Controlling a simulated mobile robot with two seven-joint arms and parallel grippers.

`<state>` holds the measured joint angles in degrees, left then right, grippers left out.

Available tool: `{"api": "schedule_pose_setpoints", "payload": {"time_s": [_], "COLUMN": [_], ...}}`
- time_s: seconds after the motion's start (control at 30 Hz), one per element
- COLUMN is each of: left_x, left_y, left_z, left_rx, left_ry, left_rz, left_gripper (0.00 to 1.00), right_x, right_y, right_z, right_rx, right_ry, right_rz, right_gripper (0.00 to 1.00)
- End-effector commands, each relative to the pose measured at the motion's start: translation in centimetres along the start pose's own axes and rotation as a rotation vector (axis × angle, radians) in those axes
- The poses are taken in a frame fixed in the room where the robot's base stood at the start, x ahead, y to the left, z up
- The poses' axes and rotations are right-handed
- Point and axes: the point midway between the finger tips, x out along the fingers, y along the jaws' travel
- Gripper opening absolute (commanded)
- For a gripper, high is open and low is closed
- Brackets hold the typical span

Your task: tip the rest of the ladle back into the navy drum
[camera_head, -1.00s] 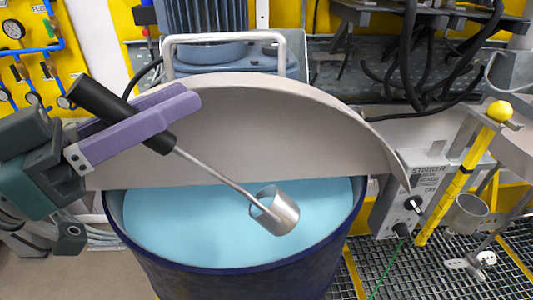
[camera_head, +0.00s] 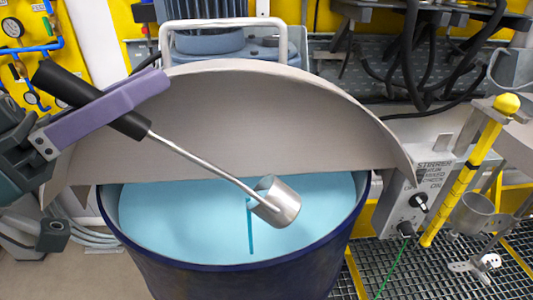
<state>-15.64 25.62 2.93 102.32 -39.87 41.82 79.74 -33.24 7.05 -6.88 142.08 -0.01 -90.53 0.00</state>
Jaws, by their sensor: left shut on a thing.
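My left gripper (camera_head: 118,104), with purple fingers, is shut on the black handle of the ladle and holds it above the drum. The ladle's steel cup (camera_head: 280,204) hangs over the drum opening, tilted, with its mouth toward the left. A thin blue stream (camera_head: 250,232) falls from its lip into the drum. The navy drum (camera_head: 240,280) stands below, its front half open and full of light-blue liquid (camera_head: 170,220). How much is left in the cup is hidden. My right gripper is not in view.
A raised grey half lid (camera_head: 250,120) stands across the drum behind the ladle. A motor (camera_head: 207,40) is behind the lid.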

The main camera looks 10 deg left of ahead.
Motion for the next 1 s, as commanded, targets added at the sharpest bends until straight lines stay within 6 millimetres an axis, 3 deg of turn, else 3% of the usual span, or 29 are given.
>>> {"api": "schedule_pose_setpoints", "payload": {"time_s": [1.0], "left_x": [-1.6], "left_y": [-1.7], "left_z": [0.3], "left_rx": [-0.084], "left_ry": [0.078], "left_rz": [-0.005], "left_gripper": [0.00], "right_x": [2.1], "right_y": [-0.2], "right_z": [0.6], "right_rx": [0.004], "right_ry": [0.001], "right_rz": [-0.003], "right_gripper": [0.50]}}
